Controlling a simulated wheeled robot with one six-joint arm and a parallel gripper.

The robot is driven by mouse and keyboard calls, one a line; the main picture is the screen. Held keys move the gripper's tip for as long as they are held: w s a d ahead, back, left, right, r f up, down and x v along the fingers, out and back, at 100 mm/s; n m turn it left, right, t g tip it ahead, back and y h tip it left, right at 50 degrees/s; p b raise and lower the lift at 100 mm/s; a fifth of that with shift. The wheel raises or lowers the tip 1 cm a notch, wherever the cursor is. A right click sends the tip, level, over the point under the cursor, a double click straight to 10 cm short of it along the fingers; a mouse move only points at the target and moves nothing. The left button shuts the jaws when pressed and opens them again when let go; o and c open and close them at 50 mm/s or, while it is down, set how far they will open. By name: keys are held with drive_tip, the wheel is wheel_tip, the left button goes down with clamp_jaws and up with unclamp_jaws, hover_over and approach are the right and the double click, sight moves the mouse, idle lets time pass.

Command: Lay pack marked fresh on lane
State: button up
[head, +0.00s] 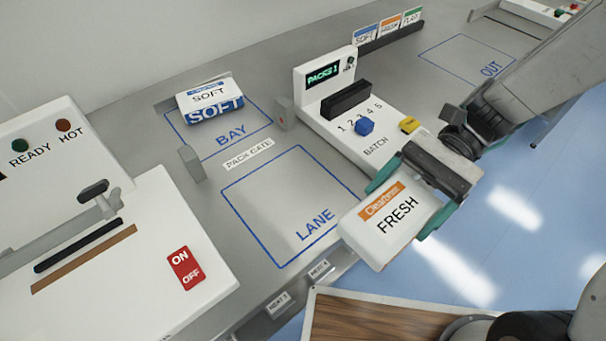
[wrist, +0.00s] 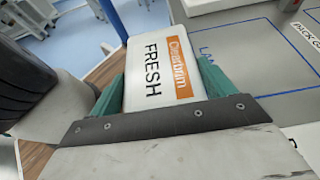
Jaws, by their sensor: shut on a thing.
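The pack marked FRESH (head: 392,222) is white with an orange band. My gripper (head: 408,203) is shut on it, with a green finger on each side. In the head view the pack is just right of the outlined LANE (head: 275,195), over the front edge of the bench, and it seems raised above it. The lane is an empty blue-lined area on the grey bench top. In the wrist view the FRESH pack (wrist: 160,70) sits between the green fingers, and part of the lane (wrist: 245,45) shows to its right.
A SOFT pack (head: 210,102) lies in the BAY behind the lane. Two gate posts (head: 191,163) stand between them. The batch console (head: 345,115) is right of the lane, the white ON/OFF machine (head: 130,265) left. A wooden-topped surface (head: 370,320) is in front.

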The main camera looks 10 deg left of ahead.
hover_over(307, 198)
drive_tip(key=shift+d+f, duration=0.25)
drive_tip(key=shift+f, duration=0.45)
drive_tip(key=shift+a+f, duration=0.2)
drive_tip(key=shift+f, duration=0.7)
drive_tip(key=shift+a+f, duration=0.15)
drive_tip(key=shift+f, duration=0.7)
drive_tip(key=o, duration=1.1)
drive_tip(key=shift+f, duration=0.15)
drive_tip(key=shift+w+d+r, duration=0.15)
drive_tip(key=shift+w+r, duration=0.05)
drive_tip(key=shift+r, duration=0.05)
drive_tip(key=v, duration=1.1)
drive_tip(key=shift+w+d+r, duration=0.15)
drive_tip(key=shift+w, duration=0.15)
